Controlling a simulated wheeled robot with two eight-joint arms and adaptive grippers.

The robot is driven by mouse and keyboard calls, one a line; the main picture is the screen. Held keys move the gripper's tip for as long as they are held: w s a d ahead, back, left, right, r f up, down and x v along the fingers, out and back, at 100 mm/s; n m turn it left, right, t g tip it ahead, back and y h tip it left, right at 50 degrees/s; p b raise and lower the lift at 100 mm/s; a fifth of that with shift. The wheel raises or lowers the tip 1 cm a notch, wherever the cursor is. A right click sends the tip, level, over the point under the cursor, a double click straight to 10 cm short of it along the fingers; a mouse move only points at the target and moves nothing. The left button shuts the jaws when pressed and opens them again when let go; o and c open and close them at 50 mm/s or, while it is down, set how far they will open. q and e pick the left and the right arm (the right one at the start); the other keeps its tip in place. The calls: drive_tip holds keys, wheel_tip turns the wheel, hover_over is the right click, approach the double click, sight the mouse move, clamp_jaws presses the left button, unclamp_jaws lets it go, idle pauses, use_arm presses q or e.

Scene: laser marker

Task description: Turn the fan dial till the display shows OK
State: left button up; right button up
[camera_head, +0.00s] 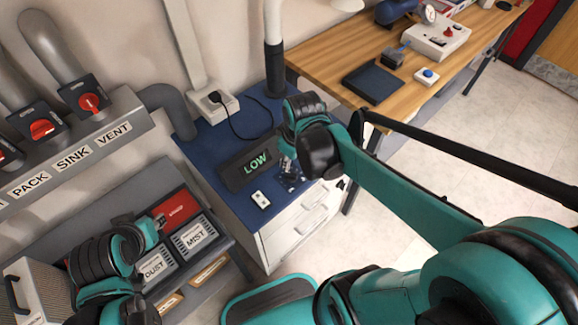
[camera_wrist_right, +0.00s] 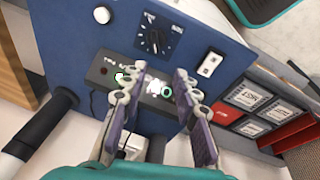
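The display (camera_head: 256,163) is a dark box on the blue cabinet top and shows LOW in green. In the right wrist view the display (camera_wrist_right: 112,70) appears upside down, partly covered by my fingers. The fan dial (camera_wrist_right: 154,43) is a black round knob with white marks around it on a dark plate; in the head view my right gripper and wrist largely hide it. My right gripper (camera_wrist_right: 160,76) is open and empty, its two fingers spread above the display, the dial just beyond the tips.
A white switch plate (camera_head: 261,199) lies beside the dial. A socket box (camera_head: 214,104) with a black cable sits at the back of the blue top (camera_head: 213,146). A wooden bench (camera_head: 322,62) stands right, DUST and MIST panels left.

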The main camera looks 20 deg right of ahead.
sight(291, 173)
drive_tip(key=w+f+n+g, duration=0.1)
drive_tip(key=w+d+f+n+p, duration=0.1)
drive_tip(key=f, duration=0.1)
drive_tip(key=w+f+n+g, duration=0.1)
drive_tip(key=shift+w+d+f+g, duration=0.25)
drive_tip(key=shift+w+g, duration=0.05)
drive_tip(key=shift+f+n, duration=0.3)
drive_tip(key=shift+n, duration=0.1)
wheel_tip(291, 173, down, 8)
drive_tip(key=b, duration=0.3)
drive_tip(key=shift+r, duration=0.1)
drive_tip(key=shift+c, duration=0.3)
clamp_jaws()
